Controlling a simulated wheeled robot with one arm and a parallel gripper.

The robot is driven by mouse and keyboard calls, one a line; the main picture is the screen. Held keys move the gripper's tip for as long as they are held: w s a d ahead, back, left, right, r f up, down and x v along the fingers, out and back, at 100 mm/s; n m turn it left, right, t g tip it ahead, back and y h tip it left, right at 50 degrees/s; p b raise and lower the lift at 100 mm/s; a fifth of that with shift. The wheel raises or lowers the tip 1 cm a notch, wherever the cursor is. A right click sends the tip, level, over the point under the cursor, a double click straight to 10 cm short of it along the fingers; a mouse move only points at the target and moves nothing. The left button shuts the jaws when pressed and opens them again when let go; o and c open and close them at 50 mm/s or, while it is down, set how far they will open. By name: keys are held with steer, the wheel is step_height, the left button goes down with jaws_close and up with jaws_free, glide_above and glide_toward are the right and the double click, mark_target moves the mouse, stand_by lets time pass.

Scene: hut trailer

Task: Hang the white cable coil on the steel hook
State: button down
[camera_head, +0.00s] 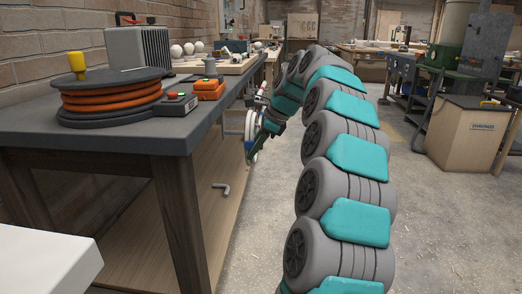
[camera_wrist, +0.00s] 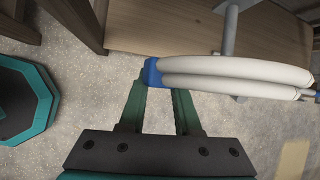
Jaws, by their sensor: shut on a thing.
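The white cable coil (camera_head: 249,125) hangs beside the bench's wooden side panel in the head view. In the wrist view the coil (camera_wrist: 235,82) shows edge-on, as two pale strands with a blue wrap (camera_wrist: 152,72). My gripper (camera_wrist: 160,85) is shut on the coil near this wrap. It also shows in the head view (camera_head: 262,137), partly hidden by my arm. A grey steel hook (camera_wrist: 230,32) crosses behind the coil in the wrist view; its end shows below the strands. I cannot tell whether the coil is around it. Another bent steel hook (camera_head: 222,188) on the panel is nearer and empty.
The dark bench top (camera_head: 130,135) holds an orange cable reel (camera_head: 110,98), an orange box (camera_head: 209,90) and a grey heater-like box (camera_head: 140,47). A white surface (camera_head: 40,265) is at lower left.

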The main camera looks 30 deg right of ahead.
mark_target(251, 142)
steer(key=shift+w+a+f, duration=0.55)
steer(key=shift+a+f, duration=0.25)
steer(key=shift+f, duration=0.15)
steer(key=shift+w+a+f, duration=0.5)
steer(key=shift+a+f, duration=0.25)
steer(key=shift+f, duration=0.15)
steer(key=shift+f, duration=0.1)
steer(key=c, duration=0.5)
jaws_free()
steer(key=shift+r, duration=0.2)
steer(key=v, duration=0.7)
steer(key=shift+s+d+r, duration=0.1)
steer(key=shift+r, duration=0.05)
steer(key=shift+s, duration=0.1)
